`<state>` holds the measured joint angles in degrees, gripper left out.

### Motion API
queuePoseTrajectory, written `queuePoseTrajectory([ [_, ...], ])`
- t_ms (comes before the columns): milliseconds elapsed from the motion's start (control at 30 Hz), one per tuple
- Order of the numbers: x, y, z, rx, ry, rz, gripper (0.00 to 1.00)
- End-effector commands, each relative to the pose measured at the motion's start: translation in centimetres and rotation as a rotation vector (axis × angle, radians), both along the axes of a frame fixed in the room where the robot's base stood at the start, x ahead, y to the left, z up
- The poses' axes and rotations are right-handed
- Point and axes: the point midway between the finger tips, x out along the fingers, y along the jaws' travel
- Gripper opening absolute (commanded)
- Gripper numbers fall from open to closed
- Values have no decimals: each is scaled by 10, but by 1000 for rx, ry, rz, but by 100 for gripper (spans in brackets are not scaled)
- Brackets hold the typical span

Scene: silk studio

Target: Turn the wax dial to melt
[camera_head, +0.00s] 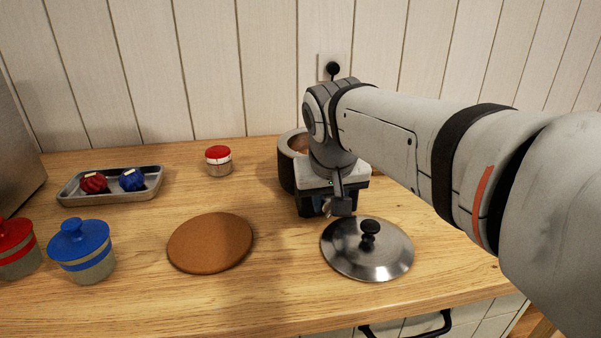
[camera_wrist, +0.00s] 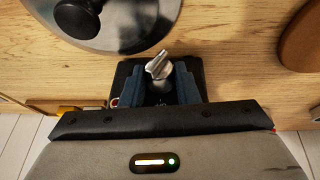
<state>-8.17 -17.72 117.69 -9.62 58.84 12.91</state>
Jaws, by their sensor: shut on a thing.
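The wax dial, a small silver knob with a raised pointer bar (camera_wrist: 158,66), shows in the wrist view between my fingers on a dark block (camera_wrist: 122,72). My gripper (camera_wrist: 160,90) is shut on it with its two dark blue fingers. In the head view my gripper (camera_head: 326,207) points down in front of the dark round pot (camera_head: 285,165), and hides much of the dial and its block. Brownish contents show at the pot's mouth. Markings around the dial cannot be read, so its setting is unclear.
A steel lid (camera_head: 345,255) with a black knob lies close to my gripper. A brown round mat (camera_head: 210,243), a red-topped jar (camera_head: 219,168), a blue-lidded pot (camera_head: 82,262), a red-lidded pot (camera_head: 14,265) and a tray (camera_head: 75,193) stand left. The front middle is clear.

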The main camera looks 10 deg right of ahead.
Motion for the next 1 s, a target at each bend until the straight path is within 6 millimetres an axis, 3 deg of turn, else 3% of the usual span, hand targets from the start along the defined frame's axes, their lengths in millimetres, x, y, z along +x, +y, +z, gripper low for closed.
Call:
queuePoseTrajectory([
  [367,1,6,-2,-204,-2,7,5],
  [1000,1,14,-10,-801,-6,4,5],
])
